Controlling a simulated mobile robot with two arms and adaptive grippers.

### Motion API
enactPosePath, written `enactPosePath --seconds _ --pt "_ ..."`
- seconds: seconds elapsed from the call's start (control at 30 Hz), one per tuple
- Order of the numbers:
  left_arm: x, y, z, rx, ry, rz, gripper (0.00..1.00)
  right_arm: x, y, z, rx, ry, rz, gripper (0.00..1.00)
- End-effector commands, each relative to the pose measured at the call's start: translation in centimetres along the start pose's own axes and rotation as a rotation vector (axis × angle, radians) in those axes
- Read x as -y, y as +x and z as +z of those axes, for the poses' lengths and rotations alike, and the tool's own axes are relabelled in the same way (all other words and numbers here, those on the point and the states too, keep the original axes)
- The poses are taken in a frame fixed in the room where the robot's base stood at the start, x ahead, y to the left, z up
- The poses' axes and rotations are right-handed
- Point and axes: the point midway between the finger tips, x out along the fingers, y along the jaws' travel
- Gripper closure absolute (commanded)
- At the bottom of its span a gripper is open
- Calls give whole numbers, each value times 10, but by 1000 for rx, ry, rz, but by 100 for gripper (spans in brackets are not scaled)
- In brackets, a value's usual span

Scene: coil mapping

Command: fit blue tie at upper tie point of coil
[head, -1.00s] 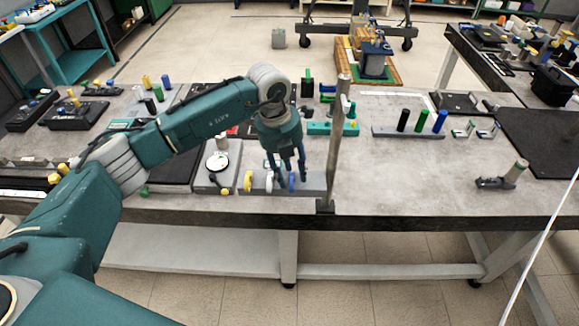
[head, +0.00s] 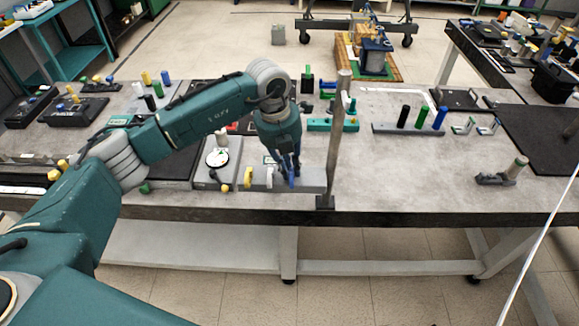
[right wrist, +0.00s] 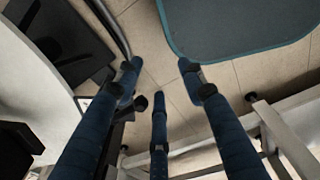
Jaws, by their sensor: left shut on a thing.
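My left gripper (head: 287,174) points down at the front of the table, its fingers drawn together and shut on the blue tie (head: 291,183). The tie is partly hidden by the fingers and is at a low grey block (head: 314,180); I cannot tell whether it touches the block. A yellow tie (head: 248,176) and a white tie (head: 269,177) stand at the block, left of the gripper. I cannot say for sure which thing is the coil. My right gripper (right wrist: 160,88) shows only in the right wrist view, with its fingers spread and nothing between them.
A tall metal post (head: 336,140) stands just right of the gripper. A dial gauge (head: 217,158) is to its left. A rack with black, green and blue cylinders (head: 410,132) is farther right. The table's front right (head: 410,185) is mostly clear.

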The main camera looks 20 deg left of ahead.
Motion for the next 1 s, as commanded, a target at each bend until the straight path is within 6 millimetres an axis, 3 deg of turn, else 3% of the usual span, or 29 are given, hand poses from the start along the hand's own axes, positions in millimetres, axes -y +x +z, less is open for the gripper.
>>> enactPosePath --seconds 1.0 --pt "3 -18 1 1 1 -3 100 4 -9 3 6 1 -5 60"
